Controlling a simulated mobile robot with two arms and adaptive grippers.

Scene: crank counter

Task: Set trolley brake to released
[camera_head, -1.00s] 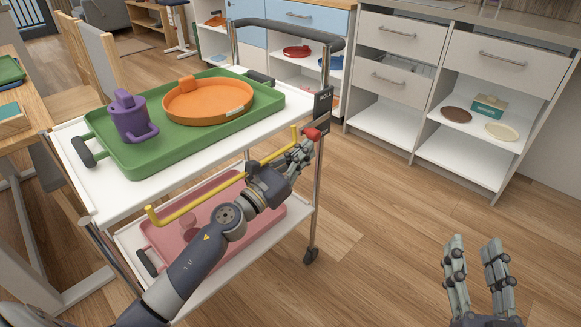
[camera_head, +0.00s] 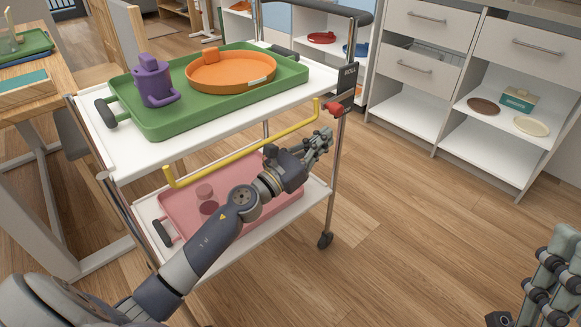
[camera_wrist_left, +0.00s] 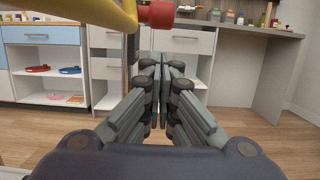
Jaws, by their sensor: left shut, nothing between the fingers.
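The trolley (camera_head: 128,163) has a yellow bar (camera_head: 245,147) along its near side, below the top shelf. A red knob (camera_head: 336,109) sits at the bar's right end, by the right post, under a small dark label plate (camera_head: 347,76). I cannot read the plate surely. My left gripper (camera_head: 322,140) is shut and empty, just below the knob and apart from it. In the left wrist view the red knob (camera_wrist_left: 157,15) and yellow bar (camera_wrist_left: 105,13) are above the shut fingers. My right gripper (camera_head: 555,270) is cut off at the lower right edge, and its opening is unclear.
A pink tray (camera_head: 275,203) lies on the lower shelf. White cabinets (camera_head: 425,75) stand behind to the right. Floor right of the trolley is clear.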

